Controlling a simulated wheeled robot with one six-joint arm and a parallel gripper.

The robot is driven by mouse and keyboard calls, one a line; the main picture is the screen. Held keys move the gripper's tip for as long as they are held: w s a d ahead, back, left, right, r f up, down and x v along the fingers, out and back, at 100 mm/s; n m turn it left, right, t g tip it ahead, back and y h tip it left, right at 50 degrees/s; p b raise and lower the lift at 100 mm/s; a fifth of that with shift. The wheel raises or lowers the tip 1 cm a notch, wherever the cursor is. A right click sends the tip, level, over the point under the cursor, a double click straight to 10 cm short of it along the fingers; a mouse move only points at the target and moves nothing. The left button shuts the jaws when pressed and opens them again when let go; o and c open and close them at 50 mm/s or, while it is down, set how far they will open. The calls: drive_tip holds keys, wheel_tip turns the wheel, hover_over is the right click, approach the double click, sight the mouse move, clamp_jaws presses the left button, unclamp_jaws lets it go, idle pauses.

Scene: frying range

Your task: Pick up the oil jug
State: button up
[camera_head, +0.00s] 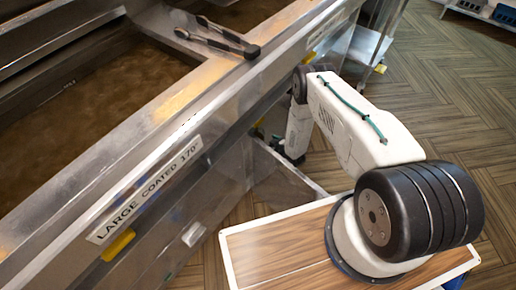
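I see no oil jug in this view. My arm rises from the wooden-topped surface at the lower right, reaches toward the fryer, and bends down at its far end. The dark wrist parts show low beside the fryer's front. No gripper fingers can be made out past them, so I cannot tell what they are near or whether they hold anything.
A steel fryer (215,95) with brown oil (95,85) fills the left. Its front label (145,190) reads "LARGE COATED 170°". Tongs (217,36) lie on its top ledge. Herringbone floor (450,100) is open at the right. Dark items (478,8) stand at the far top right.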

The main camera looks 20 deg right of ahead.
sight(257, 134)
drive_tip(key=w+a+f, duration=0.1)
drive_tip(key=w+a, duration=0.1)
drive_tip(key=w, duration=0.5)
drive_tip(key=shift+w+a+f+t, duration=0.3)
drive_tip(key=shift+t, duration=0.1)
drive_tip(key=shift+w+r, duration=0.1)
drive_tip(key=c, duration=1.6)
drive_tip(key=shift+r, duration=0.2)
